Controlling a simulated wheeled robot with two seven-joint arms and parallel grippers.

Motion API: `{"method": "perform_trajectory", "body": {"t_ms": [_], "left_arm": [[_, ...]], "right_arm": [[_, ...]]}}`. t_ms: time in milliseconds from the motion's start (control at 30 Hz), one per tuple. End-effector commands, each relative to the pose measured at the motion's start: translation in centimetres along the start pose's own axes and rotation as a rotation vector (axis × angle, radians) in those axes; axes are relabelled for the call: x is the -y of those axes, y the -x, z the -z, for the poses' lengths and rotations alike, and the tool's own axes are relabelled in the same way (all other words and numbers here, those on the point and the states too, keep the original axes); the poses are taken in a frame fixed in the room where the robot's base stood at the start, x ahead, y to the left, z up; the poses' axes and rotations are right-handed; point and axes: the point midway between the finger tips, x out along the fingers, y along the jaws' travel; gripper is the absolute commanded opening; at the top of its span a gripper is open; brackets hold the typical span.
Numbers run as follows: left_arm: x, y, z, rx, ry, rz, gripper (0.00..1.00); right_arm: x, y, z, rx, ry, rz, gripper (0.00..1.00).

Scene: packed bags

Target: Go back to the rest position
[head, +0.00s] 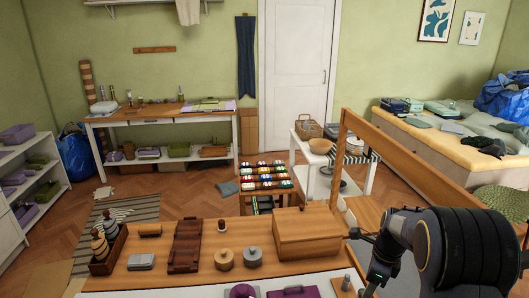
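My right arm (465,250) comes in from the lower right, with a thick black section and a grey link. Its dark end, with my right gripper (372,278), is at the bottom edge of the head view, right of the wooden box (308,232) on the near table. The fingers are too small and partly cut off, so I cannot tell whether they are open or shut. My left gripper is not in view.
The near wooden table (200,262) holds a crate with bottles (107,248), a dark wooden rack (186,245), two round lidded jars (252,257) and purple items (292,292). A wooden chair (400,150) stands behind my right arm. Open floor (175,190) lies beyond the table.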

Motion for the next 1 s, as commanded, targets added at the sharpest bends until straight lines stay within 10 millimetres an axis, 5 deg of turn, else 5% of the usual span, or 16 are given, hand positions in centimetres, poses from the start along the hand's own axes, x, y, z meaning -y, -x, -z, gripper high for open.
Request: {"method": "perform_trajectory", "body": {"t_ms": [333, 600, 800, 1000], "left_arm": [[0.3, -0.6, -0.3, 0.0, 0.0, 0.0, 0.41], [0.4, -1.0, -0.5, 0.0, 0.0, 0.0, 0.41], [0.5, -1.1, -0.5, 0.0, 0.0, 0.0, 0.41], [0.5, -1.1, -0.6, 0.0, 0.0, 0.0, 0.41]], "right_arm": [[-13.3, 8.9, 1.2, 0.336, 0.866, 0.18, 0.53], [-24.0, 11.1, 2.9, 0.223, 1.603, 0.492, 0.53], [-27.6, 10.1, 3.9, 0.056, 1.911, 0.593, 0.53], [-28.2, 9.8, 4.1, 0.017, 1.97, 0.606, 0.53]]}}
